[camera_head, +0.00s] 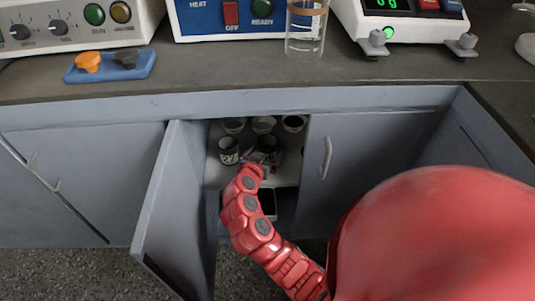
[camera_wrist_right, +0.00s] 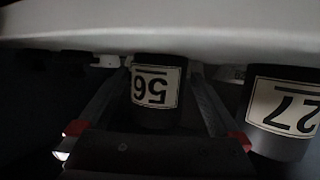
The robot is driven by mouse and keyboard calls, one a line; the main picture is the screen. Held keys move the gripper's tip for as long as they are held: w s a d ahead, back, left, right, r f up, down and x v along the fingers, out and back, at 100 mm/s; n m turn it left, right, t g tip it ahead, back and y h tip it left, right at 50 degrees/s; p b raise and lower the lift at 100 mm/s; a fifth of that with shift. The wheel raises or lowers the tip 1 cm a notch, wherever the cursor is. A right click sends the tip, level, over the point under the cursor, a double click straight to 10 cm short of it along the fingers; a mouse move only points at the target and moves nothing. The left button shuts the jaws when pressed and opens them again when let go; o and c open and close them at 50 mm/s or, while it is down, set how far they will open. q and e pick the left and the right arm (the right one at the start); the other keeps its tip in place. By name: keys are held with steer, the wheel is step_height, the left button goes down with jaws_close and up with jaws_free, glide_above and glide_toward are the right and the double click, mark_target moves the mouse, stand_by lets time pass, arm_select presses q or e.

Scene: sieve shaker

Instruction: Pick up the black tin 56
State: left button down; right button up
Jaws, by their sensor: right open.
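The black tin 56 (camera_wrist_right: 155,92) is a dark cylinder with a white label, shown upside down in the wrist view. It stands between the two fingers of my right gripper (camera_wrist_right: 157,78), which is open. A gap to the fingers is hard to judge. In the head view, my right gripper (camera_head: 254,170) reaches into the open cabinet, and the tin just behind it (camera_head: 267,144) appears to be tin 56, partly hidden. My left gripper is not in view.
A black tin 27 (camera_wrist_right: 285,110) stands beside tin 56; it shows at left in the head view (camera_head: 228,151). Several other tins stand behind on the shelf (camera_head: 285,176). The open cabinet door (camera_head: 172,205) is left of my arm, a closed door (camera_head: 355,155) right.

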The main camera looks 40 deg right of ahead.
steer(key=shift+w+d+f, duration=0.2)
steer(key=shift+w+d, duration=0.1)
steer(key=shift+d, duration=0.2)
steer(key=c, duration=1.4)
steer(key=shift+r, duration=0.1)
